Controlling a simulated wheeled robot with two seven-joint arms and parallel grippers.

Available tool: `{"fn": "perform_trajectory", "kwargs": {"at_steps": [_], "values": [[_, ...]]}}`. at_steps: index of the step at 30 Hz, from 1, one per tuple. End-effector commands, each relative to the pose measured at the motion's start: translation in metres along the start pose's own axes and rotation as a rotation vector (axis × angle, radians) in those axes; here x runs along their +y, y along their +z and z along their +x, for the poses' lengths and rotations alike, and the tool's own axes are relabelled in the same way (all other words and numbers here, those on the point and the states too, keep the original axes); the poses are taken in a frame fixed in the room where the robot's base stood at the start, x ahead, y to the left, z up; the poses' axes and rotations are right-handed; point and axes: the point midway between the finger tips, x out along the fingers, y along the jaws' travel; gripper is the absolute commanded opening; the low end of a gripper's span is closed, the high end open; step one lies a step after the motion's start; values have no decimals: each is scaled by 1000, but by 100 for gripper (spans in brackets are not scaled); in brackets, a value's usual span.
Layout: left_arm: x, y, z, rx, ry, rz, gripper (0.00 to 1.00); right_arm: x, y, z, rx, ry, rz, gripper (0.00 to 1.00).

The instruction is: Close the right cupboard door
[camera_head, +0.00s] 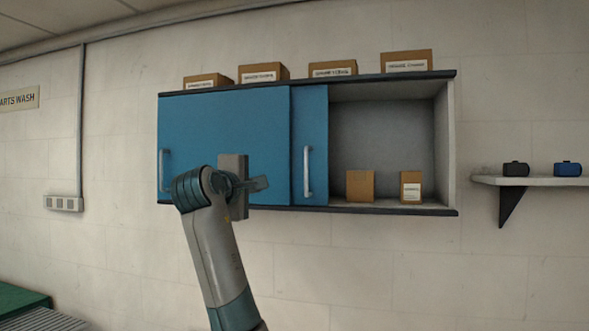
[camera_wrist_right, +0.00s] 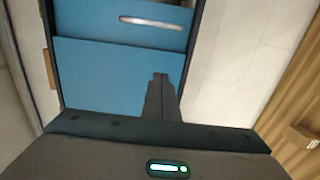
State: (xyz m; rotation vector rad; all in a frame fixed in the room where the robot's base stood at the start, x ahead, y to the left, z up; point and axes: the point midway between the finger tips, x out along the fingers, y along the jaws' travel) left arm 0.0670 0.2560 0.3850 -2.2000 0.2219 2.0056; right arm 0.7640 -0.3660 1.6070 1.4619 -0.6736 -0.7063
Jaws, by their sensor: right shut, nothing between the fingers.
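The wall cupboard (camera_head: 447,140) has two blue sliding doors. The right door (camera_head: 318,120) is partly behind the left door (camera_head: 220,120), its upright handle (camera_head: 308,172) showing. The cupboard's right part is open. In the right wrist view the right door (camera_wrist_right: 90,22) with its handle (camera_wrist_right: 152,23) is at the top, and the left door (camera_wrist_right: 100,75) is below it. My right gripper (camera_head: 262,184) is shut and empty, in front of the left door's lower part, left of the right door's handle. Its fingers (camera_wrist_right: 160,80) show against the left door; contact cannot be told. My left gripper is not in view.
Inside the open part stand two cardboard boxes, one wider (camera_head: 360,186) and one narrower (camera_head: 411,187). Several boxes (camera_head: 405,61) stand on top of the cupboard. A wall shelf (camera_head: 530,181) is at the right. The left door has a handle (camera_head: 164,170). Bare wall lies below the cupboard.

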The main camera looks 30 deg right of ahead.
Motion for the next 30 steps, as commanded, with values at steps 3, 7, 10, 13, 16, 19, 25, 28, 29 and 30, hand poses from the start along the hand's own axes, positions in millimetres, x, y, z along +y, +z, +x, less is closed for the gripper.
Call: {"fn": "perform_trajectory", "kwargs": {"at_steps": [3,7,10,13,16,19,25,28,29,30], "values": [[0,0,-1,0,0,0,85,27,14,-9,-22,15,7,0],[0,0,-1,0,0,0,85,35,19,-12,-31,20,7,0],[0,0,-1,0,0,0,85,35,19,-12,-31,20,7,0],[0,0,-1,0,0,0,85,35,19,-12,-30,20,7,0],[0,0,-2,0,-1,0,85,35,19,-11,-30,20,7,0],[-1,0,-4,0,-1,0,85,35,19,-9,-30,19,7,0],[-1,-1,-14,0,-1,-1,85,37,20,6,-31,19,6,0],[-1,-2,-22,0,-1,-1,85,38,20,18,-32,18,5,0],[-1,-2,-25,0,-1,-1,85,39,20,22,-32,18,5,0],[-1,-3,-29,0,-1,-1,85,40,21,28,-33,18,6,0]]}}
